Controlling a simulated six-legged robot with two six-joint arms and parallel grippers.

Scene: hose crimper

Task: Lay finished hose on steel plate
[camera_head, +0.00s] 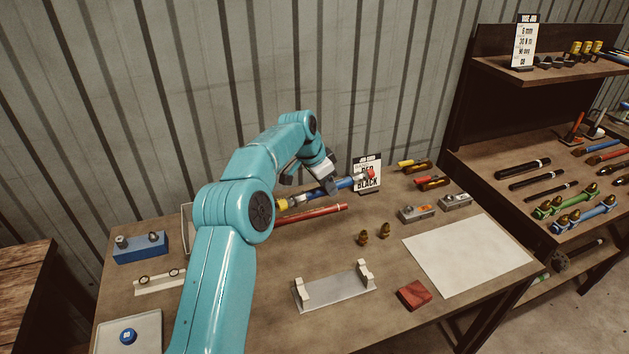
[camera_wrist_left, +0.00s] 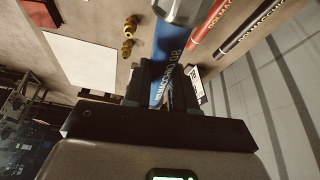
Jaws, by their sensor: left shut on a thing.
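A blue hose (camera_head: 345,185) is in my left gripper (camera_head: 328,184), above the back middle of the bench. It is nearly level, with a metal and yellow end at left and a red piece by its right end. In the left wrist view the blue hose (camera_wrist_left: 171,45) runs between the dark fingers of my left gripper (camera_wrist_left: 166,84), which are shut on it. A pale, bare flat plate (camera_head: 468,255) lies at the bench's right front; I cannot tell if it is steel. A grey metal plate with two cream posts (camera_head: 335,290) stands at the front middle, empty.
A red hose (camera_head: 312,215) lies just below the held hose. A job card (camera_head: 367,174) stands behind it. Two brass fittings (camera_head: 374,235), small grey blocks (camera_head: 417,212) and a red block (camera_head: 413,295) sit around the pale plate. A loaded shelf (camera_head: 540,165) stands at right.

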